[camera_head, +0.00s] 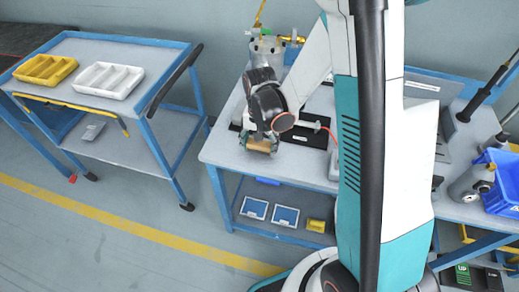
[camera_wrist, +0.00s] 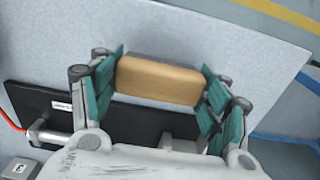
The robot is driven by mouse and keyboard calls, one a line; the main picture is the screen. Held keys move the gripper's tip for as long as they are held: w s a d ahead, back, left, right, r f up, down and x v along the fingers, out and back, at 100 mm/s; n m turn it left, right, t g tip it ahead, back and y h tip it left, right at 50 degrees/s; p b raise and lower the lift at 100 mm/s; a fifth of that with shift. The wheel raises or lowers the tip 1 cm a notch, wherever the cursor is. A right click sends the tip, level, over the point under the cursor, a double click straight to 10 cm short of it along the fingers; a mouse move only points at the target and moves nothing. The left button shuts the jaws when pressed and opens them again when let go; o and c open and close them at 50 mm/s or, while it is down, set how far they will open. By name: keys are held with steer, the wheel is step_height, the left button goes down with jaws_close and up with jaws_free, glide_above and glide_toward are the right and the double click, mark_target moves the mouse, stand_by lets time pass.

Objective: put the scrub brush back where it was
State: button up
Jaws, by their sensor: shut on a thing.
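The scrub brush shows as a tan, wooden-looking block (camera_wrist: 158,81) between the fingers of my gripper (camera_wrist: 160,88) in the wrist view. The teal finger pads press on its two ends. In the head view the brush (camera_head: 259,146) is held at the front left part of the bench (camera_head: 222,147), below my wrist. My gripper (camera_head: 260,138) is shut on it there. Its bristles are not visible. I cannot tell whether its underside touches the bench top.
A black mat (camera_wrist: 145,126) lies beside the brush, with a red-corded tool (camera_wrist: 50,137) on it. A blue cart (camera_head: 67,100) at left holds a yellow tray (camera_head: 45,70) and a white tray (camera_head: 108,80). A blue bin (camera_head: 503,190) stands at right.

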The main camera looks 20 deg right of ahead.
steer(key=shift+f, duration=0.95)
steer(key=shift+f+b, duration=0.2)
steer(key=shift+b, duration=0.15)
steer(key=o, duration=1.2)
steer(key=shift+r, duration=0.2)
